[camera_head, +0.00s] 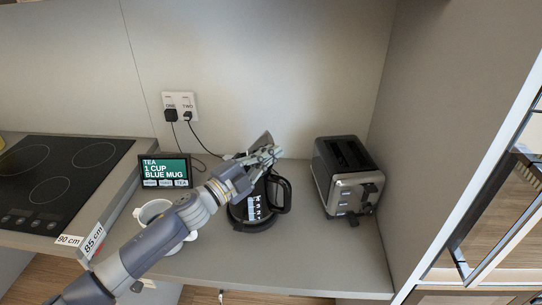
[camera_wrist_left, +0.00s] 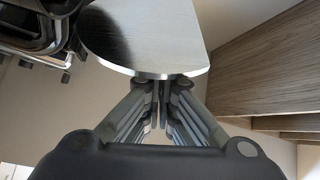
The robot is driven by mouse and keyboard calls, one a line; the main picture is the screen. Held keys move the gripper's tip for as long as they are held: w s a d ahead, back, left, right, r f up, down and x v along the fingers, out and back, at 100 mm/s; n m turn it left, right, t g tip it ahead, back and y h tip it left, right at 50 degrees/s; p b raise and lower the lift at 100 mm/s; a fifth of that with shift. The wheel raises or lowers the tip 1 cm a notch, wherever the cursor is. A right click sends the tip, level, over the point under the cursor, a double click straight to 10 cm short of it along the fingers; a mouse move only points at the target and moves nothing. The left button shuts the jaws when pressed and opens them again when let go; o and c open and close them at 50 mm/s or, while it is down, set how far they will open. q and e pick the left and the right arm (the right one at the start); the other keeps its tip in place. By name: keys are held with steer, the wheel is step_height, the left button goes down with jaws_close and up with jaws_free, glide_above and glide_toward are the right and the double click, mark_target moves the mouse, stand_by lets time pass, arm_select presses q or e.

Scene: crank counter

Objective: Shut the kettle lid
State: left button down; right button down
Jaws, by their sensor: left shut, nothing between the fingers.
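The black kettle (camera_head: 238,213) stands on the counter, its handle (camera_head: 285,195) to the right and a numbered window on its front. Its lid (camera_head: 262,143) is raised, tilted up above the kettle's top. My left gripper (camera_head: 272,155) is above the kettle at the lid, fingers shut and empty, hiding part of the lid and the kettle's top. In the left wrist view the lid (camera_wrist_left: 160,35) shows as a shiny rounded plate just beyond the shut fingertips (camera_wrist_left: 160,82); whether they touch it I cannot tell. My right gripper is not in view.
A toaster (camera_head: 347,178) stands right of the kettle. A white mug (camera_head: 150,211) is partly hidden behind my left arm. A small display (camera_head: 164,171) reads "TEA 1 CUP BLUE MUG". A cooktop (camera_head: 60,175) is at left; cables run from wall sockets (camera_head: 180,106).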

mark_target(251, 152)
arm_select(q)
steer(key=shift+w+a, duration=0.1)
steer(key=shift+a, duration=0.05)
steer(key=a+n+b, duration=0.1)
steer(key=n, duration=0.1)
steer(key=w+a+n+t+b, duration=0.1)
steer(key=n, duration=0.1)
steer(key=shift+a+f+t, duration=0.15)
steer(key=shift+f+t, duration=0.05)
steer(key=shift+t, duration=0.1)
steer(key=n, duration=0.1)
steer(key=w+a+n+t+b, duration=0.1)
steer(key=n, duration=0.1)
steer(key=a+n+t+y+b, duration=0.1)
steer(key=n, duration=0.1)
steer(key=shift+w+a+f, duration=0.15)
steer(key=shift+f, duration=0.25)
steer(key=shift+w+a+f+n+t+y+b, duration=0.25)
steer(key=shift+a+f+n+t+y+b, duration=0.25)
steer(key=shift+n, duration=1)
steer(key=shift+w+a+f+n+t+y+b, duration=0.3)
steer(key=shift+a+f+n+t+y, duration=0.25)
steer(key=shift+n, duration=0.95)
steer(key=shift+w+a+f+n+t+y+b, duration=0.3)
steer(key=shift+a+n+y, duration=0.3)
steer(key=shift+n, duration=0.9)
steer(key=shift+f+y, duration=0.1)
steer(key=shift+y, duration=0.15)
